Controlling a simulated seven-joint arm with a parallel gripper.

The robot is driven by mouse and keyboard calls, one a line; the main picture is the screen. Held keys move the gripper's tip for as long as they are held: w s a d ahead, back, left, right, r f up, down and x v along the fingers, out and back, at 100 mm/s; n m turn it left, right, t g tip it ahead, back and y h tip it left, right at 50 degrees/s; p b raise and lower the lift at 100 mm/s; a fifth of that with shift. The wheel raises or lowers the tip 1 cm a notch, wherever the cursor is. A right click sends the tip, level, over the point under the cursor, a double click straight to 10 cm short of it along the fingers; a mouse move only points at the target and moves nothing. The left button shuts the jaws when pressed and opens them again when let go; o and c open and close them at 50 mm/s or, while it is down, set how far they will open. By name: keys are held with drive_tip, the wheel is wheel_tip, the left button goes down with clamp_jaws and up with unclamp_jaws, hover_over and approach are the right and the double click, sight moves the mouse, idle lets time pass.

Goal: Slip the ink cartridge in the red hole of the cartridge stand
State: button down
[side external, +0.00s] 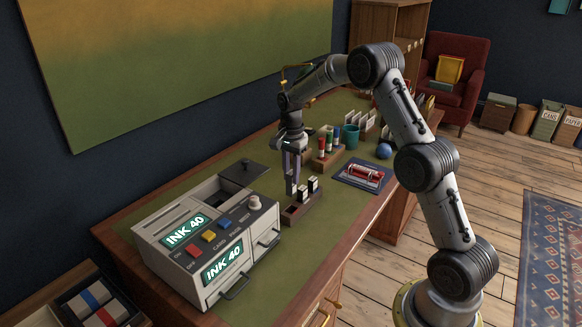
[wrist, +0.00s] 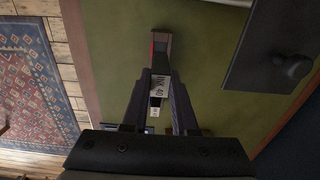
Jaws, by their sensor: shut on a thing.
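My gripper (side external: 291,176) points straight down over the stand's left part. It is shut on the ink cartridge (side external: 290,188), which hangs upright below the fingers. A red patch (wrist: 152,48) shows beside the cartridge at the stand's far end. The cartridge's lower end and the hole's inside are hidden.
A cream machine (side external: 205,245) marked INK 40 stands left of the stand, its dark lid (side external: 244,172) behind. A blue tray with a red item (side external: 364,174), a rack of coloured bottles (side external: 327,146) and a teal cup (side external: 350,136) lie to the right.

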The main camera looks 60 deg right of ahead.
sight(291, 185)
idle(0.3)
drive_tip(key=shift+f, duration=1.85)
drive_tip(key=shift+f, duration=0.25)
drive_tip(key=shift+f, duration=2.45)
drive_tip(key=c, duration=0.6)
unclamp_jaws()
